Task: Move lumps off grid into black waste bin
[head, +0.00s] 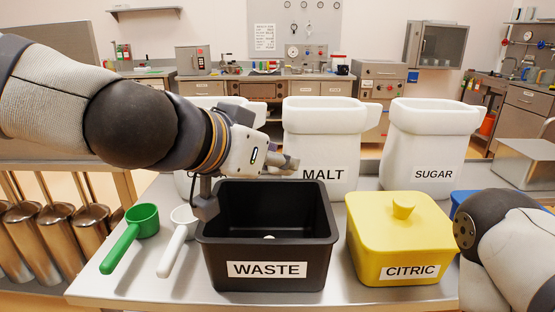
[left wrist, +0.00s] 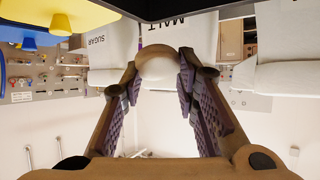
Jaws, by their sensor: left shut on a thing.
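The black waste bin (head: 268,270), labelled WASTE, stands on the table in the head view; its dark edge tops the left wrist view (left wrist: 200,9). A small pale lump (head: 269,237) lies inside it. My left gripper (head: 290,164) is level, just above the bin's back rim, fingers pointing right. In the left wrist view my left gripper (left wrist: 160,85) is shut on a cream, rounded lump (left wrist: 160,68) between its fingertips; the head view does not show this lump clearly. My right arm enters at the right edge, with its gripper out of view. No grid shows.
White containers labelled MALT (head: 322,140) and SUGAR (head: 428,145) stand behind the bin. A yellow CITRIC box (head: 400,240) stands right of it. A green scoop (head: 130,235) and a white scoop (head: 180,240) lie to its left.

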